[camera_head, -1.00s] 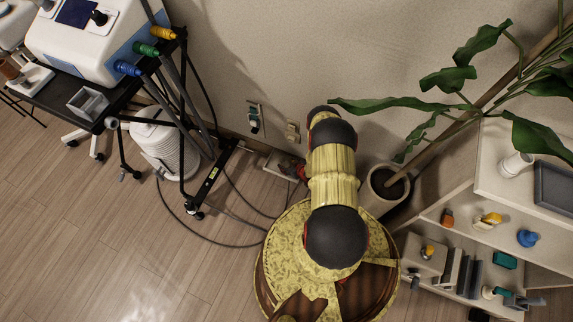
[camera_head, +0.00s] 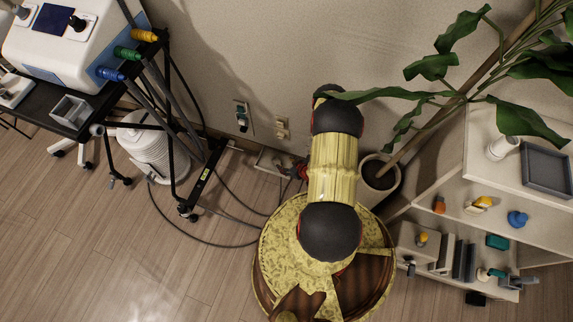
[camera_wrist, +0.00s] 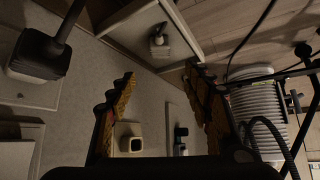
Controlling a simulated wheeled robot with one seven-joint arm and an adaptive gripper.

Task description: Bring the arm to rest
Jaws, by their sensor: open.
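My gripper (camera_wrist: 160,72) is open in the wrist view. Its two dark, orange-padded fingers stand apart with nothing between them. Past the fingers are a pale wall surface, a small beige socket (camera_wrist: 129,138) and a dark plug (camera_wrist: 181,132). In the head view my yellow and black arm (camera_head: 332,168) stretches from the round yellow base toward the wall; the gripper is hidden there.
A potted plant (camera_head: 380,178) stands close right of my arm, one leaf overlapping it. A shelf (camera_head: 455,205) with small items is at right. A black cart (camera_head: 75,115) with a white machine, a ribbed white canister (camera_head: 150,150) and cables are at left. Open floor lies lower left.

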